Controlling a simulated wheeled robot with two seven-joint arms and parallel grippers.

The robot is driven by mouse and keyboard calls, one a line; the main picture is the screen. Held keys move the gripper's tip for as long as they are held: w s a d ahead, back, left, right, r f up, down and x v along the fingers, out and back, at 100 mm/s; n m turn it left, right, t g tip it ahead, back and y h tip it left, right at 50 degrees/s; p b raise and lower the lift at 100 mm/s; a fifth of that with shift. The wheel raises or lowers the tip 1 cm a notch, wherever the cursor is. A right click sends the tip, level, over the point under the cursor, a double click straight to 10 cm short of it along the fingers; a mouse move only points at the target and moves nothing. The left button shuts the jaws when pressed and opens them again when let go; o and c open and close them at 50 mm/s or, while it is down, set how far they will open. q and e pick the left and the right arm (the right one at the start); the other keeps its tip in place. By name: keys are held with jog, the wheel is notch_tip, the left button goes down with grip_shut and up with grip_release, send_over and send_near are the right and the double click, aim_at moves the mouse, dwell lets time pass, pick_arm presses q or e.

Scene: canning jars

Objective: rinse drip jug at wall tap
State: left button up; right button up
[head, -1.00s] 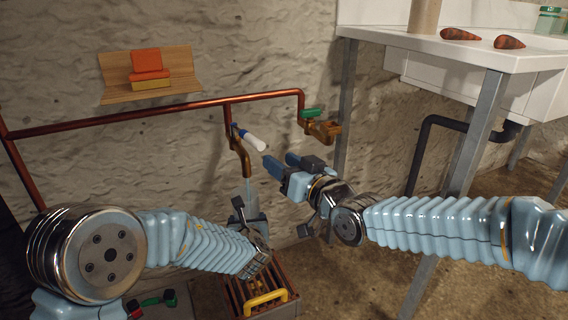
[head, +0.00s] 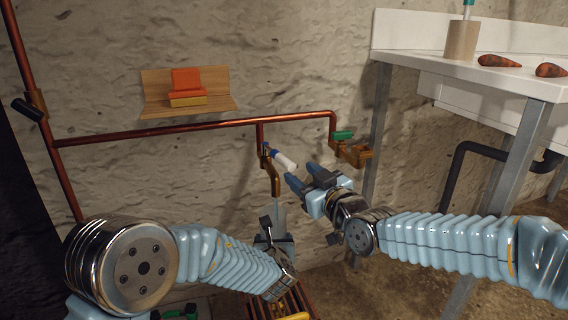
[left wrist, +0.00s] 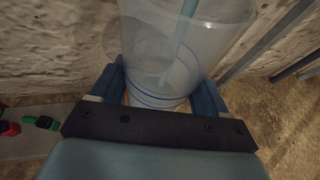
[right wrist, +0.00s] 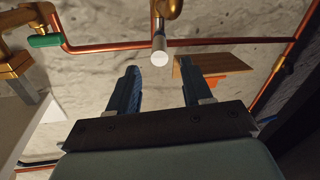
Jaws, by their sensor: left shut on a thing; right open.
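The wall tap has a brass spout (head: 274,180) and a white lever with a blue base (head: 284,160). My left gripper (left wrist: 160,88) is shut on the clear jug (left wrist: 190,45), which has blue rings, and holds it below the spout. A pale blue stream of water (left wrist: 182,38) runs down into the jug in the left wrist view. In the head view the jug is mostly hidden and faint. My right gripper (head: 303,175) is open and empty close to the lever's free end. In the right wrist view the white lever end (right wrist: 159,52) appears just beyond and between its fingertips.
A copper pipe (head: 180,128) runs along the wall to a second brass tap with a green handle (head: 343,135). A wooden shelf (head: 150,95) with orange and yellow blocks hangs above. A slatted crate (head: 290,303) sits below. A sink bench leg (head: 525,150) stands right.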

aim_at(284, 160)
jog(key=x, duration=0.9)
jog(key=shift+f, duration=0.1)
jog(key=shift+c, duration=0.3)
grip_shut()
